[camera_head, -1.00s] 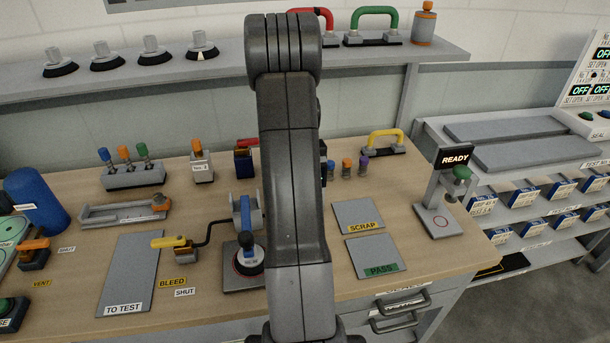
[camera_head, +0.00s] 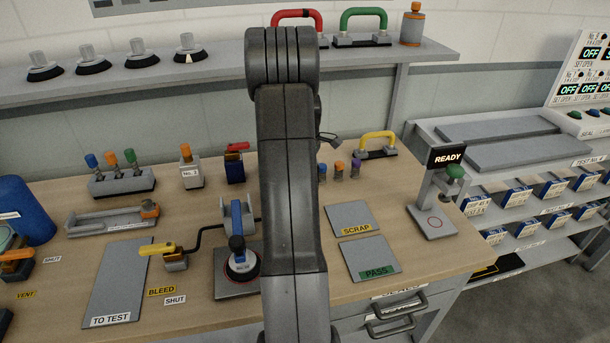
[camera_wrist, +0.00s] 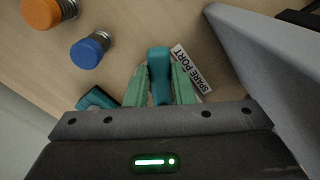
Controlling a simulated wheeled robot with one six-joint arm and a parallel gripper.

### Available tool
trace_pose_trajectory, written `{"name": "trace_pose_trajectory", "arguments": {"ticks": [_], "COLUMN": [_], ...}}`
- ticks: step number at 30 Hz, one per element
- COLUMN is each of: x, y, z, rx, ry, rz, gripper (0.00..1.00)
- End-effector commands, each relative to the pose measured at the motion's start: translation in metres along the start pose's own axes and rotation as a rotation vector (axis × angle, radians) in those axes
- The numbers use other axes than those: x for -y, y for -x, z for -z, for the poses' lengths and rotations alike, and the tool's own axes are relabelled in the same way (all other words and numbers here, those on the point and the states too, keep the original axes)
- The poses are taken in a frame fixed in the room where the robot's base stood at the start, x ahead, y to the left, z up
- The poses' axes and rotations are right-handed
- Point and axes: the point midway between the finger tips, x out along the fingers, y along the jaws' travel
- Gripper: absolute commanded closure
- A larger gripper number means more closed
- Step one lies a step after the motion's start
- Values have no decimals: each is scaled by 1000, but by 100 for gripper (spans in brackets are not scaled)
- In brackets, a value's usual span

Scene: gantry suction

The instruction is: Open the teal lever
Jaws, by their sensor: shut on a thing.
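The teal lever (camera_wrist: 159,62) is in the wrist view, between the two green fingers of my gripper (camera_wrist: 159,84), which is shut on it. A label reading SPARE PORT (camera_wrist: 191,72) lies on the bench just right of the lever. Another teal piece (camera_wrist: 97,99) shows left of the fingers, partly hidden by the gripper body; I cannot tell whether it belongs to the lever. In the head view my arm covers the lever and the gripper.
An orange-capped piece (camera_wrist: 43,12) and a blue-capped one (camera_wrist: 90,50) stand left of the fingers. A large grey surface (camera_wrist: 262,60) rises close on the right. A yellow-handled BLEED valve (camera_head: 176,258) and a suction cup (camera_head: 241,262) stand left of my arm.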

Motion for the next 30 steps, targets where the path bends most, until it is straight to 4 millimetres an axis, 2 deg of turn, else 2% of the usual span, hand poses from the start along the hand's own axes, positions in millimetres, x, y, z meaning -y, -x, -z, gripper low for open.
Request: {"name": "trace_pose_trajectory", "arguments": {"ticks": [15,30], "x": [-19,-25], "y": [1,1], "z": [4,8], "rx": [-1,-1], "ry": [428,586], "rz": [-3,-4], "gripper": [100,100]}}
